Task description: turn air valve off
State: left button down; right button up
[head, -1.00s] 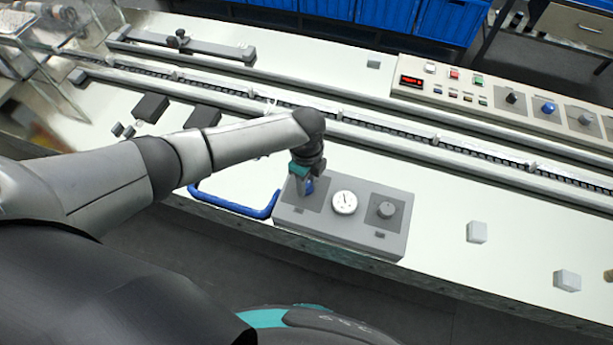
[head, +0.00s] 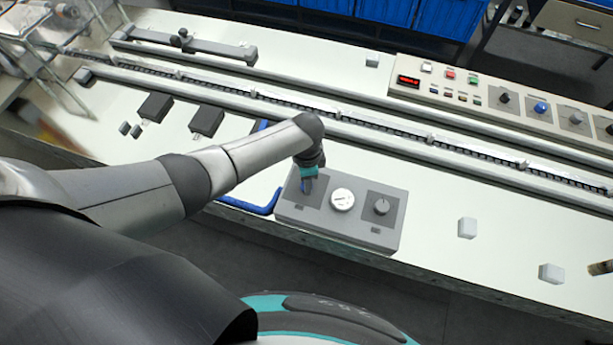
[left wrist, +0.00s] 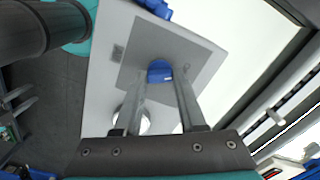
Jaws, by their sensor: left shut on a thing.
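The air valve's blue knob (head: 304,186) sits on the left plate of a grey panel box (head: 338,231) at the table's front edge. My left gripper (head: 307,182) reaches down to it from above, and its wrist partly hides it. In the left wrist view the two fingers (left wrist: 171,85) are shut on the blue knob (left wrist: 159,70), one on each side. A round white gauge (head: 342,199) is beside the knob on the box. My right gripper is not seen.
A blue hose (head: 246,207) runs to the box's left side. Behind lie a conveyor rail (head: 370,124) and a control panel (head: 460,92). White blocks (head: 467,228) stand on the clear table at right.

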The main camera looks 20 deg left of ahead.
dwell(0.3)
pick_arm(q)
jog(key=shift+c, duration=2.4)
grip_release()
notch_tip(320, 180, up, 15)
jog(key=p, duration=0.3)
jog(key=shift+r, duration=0.15)
